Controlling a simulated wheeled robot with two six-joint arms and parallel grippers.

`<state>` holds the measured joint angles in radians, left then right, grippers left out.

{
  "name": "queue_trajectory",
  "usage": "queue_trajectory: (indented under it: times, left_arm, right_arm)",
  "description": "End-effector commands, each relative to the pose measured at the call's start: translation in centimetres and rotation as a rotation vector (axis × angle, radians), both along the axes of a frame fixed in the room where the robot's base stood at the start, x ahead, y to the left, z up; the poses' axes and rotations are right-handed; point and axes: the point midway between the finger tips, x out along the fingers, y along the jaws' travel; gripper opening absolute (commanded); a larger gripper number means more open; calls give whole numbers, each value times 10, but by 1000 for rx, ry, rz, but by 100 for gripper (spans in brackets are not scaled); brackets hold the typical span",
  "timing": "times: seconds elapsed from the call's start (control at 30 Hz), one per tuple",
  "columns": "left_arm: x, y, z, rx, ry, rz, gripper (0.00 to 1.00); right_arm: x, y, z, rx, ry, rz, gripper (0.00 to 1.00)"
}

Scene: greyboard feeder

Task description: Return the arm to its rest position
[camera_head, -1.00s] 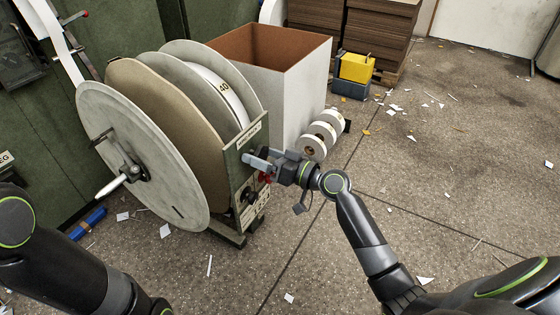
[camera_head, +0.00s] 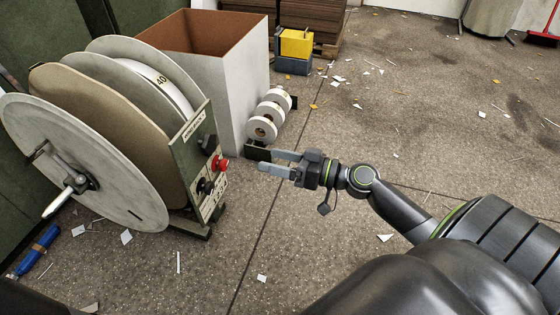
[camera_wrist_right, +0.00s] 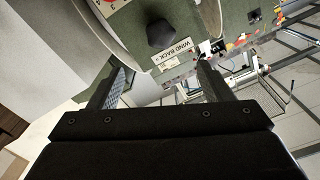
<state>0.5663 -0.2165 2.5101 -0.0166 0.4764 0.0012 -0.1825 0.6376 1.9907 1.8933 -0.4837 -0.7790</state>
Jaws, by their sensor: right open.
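My right gripper (camera_head: 268,161) is open and empty in the head view. It hangs in the air to the right of the greyboard feeder's control panel (camera_head: 192,140), apart from it. The panel carries a red button (camera_head: 221,164) and dark knobs. In the right wrist view the two fingers (camera_wrist_right: 158,82) are spread, with nothing between them but the view of the panel and its "WIND BACK" label (camera_wrist_right: 172,54) beyond. My left gripper does not show in the head view.
The feeder's large reel (camera_head: 75,165) stands at the left. Behind are an open-topped box (camera_head: 240,100), several white tape rolls (camera_head: 263,128) and a yellow bin (camera_head: 296,43). A blue tool (camera_head: 38,250) and paper scraps lie on the floor. The floor at right is mostly clear.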

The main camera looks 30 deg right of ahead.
Motion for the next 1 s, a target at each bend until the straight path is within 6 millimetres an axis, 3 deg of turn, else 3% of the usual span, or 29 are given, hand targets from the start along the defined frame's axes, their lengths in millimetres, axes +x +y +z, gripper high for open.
queue_trajectory:
  times: [0.77,0.87,1.0]
  left_arm:
    - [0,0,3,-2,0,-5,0]
    - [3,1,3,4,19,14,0]
    - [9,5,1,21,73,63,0]
  right_arm:
    - [-4,-4,3,-2,-5,-13,73]
    - [-2,-4,12,-10,-26,-66,73]
    - [1,-8,43,-28,-107,-217,73]
